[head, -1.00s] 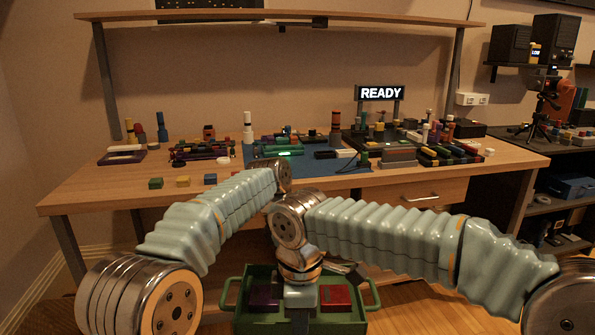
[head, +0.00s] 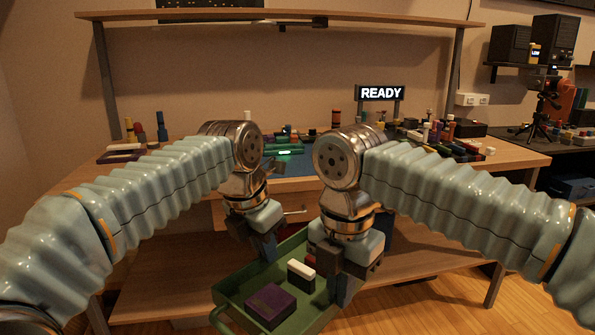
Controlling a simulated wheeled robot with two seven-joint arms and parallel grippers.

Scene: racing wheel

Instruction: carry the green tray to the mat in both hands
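The green tray (head: 236,291) is at the bottom centre, turned at an angle, in front of and below the tabletop. One handle (head: 220,319) shows at its near left and is free. In it are a purple box (head: 271,303), a dark block with a white top (head: 301,271) and a bit of red. My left gripper (head: 262,243) points down at the tray's far left edge. My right gripper (head: 345,283) points down over its right side and hides that part. Whether either grips the tray is unclear. The blue mat (head: 305,167) shows partly on the table between my arms.
The wooden table (head: 505,157) carries several small coloured blocks and tools around the mat. A sign reading READY (head: 381,93) stands at the back right. My arms hide much of the tabletop. A dark shelf unit (head: 570,160) stands at the right.

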